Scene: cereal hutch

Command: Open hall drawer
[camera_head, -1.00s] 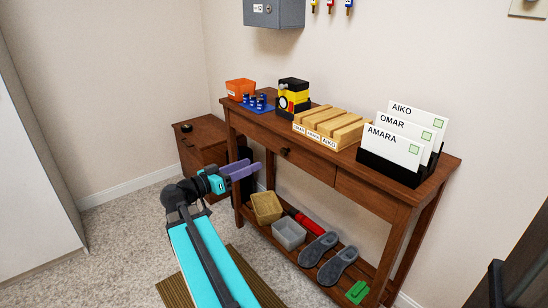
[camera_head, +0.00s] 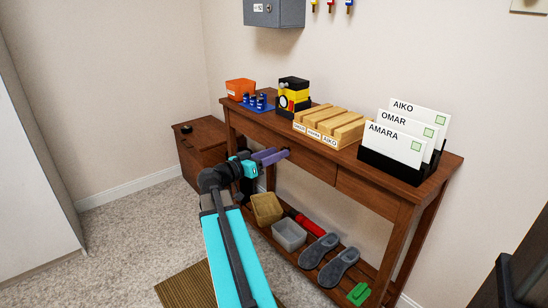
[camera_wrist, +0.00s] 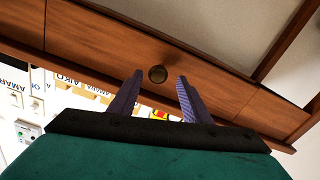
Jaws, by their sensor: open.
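The hall drawer (camera_wrist: 110,46) is a brown wooden front in the hall table (camera_head: 405,206). It looks shut. Its round dark knob (camera_wrist: 158,74) shows in the wrist view, just beyond and between my two fingertips. In the head view my gripper (camera_head: 283,156) reaches up to the drawer front and its purple fingers hide the knob. My gripper is open, with one finger on each side of the knob in the wrist view. I cannot tell whether the fingers touch it.
On the table stand an orange bin (camera_head: 240,88), a yellow and black machine (camera_head: 293,96), a wooden slotted block (camera_head: 330,124) and a black card holder (camera_head: 398,168). The lower shelf holds a tan bin (camera_head: 266,208), a grey bin (camera_head: 289,235) and slippers (camera_head: 337,266). A small cabinet (camera_head: 203,148) stands at left.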

